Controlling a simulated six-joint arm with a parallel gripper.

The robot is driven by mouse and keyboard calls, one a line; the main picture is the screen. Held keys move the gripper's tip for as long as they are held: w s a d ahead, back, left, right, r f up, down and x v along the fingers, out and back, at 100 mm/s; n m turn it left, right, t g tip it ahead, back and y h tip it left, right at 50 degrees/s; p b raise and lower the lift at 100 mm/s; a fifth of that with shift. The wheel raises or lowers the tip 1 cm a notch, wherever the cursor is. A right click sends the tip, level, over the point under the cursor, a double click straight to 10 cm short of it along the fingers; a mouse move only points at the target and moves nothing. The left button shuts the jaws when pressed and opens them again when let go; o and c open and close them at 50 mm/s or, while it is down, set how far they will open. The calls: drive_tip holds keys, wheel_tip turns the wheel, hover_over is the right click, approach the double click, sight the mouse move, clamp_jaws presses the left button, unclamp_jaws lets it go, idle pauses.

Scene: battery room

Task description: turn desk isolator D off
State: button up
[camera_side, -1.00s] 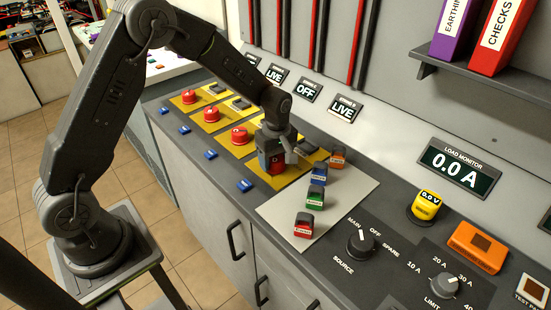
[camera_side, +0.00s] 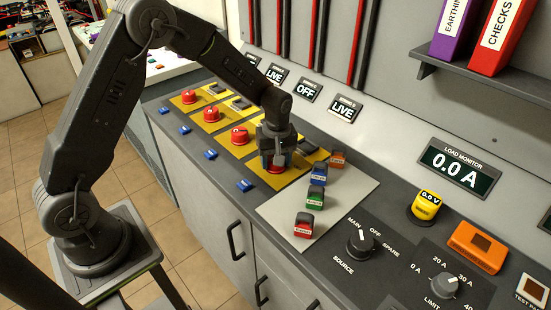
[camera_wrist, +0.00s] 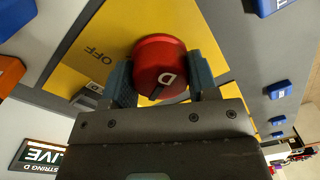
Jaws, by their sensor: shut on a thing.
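The red round knob of isolator D (camera_wrist: 160,58), marked with a D, sits on a yellow plate (camera_wrist: 95,58) that has the word OFF on it. In the side view the knob (camera_side: 277,168) shows only partly below my gripper (camera_side: 277,157). My gripper (camera_wrist: 162,82) is shut on the knob, with one finger on each side of it. The String D display (camera_side: 345,108) reads LIVE. It also shows at the lower left of the wrist view (camera_wrist: 40,152).
More red knobs on yellow plates, such as this one (camera_side: 239,135), stand in a row to the left. A light mat (camera_side: 335,205) with several small coloured padlock-like blocks lies to the right. The String C display (camera_side: 307,91) reads OFF. The load monitor (camera_side: 460,168) reads 0.0 A.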

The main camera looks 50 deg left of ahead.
drive_tip(key=m, duration=1.1)
drive_tip(key=shift+m, duration=1.8)
drive_tip(key=shift+t, duration=0.3)
drive_tip(key=o, duration=0.9)
drive_tip(key=r, duration=1.4)
drive_tip(key=shift+s+d, duration=0.1)
drive_tip(key=shift+d, duration=0.1)
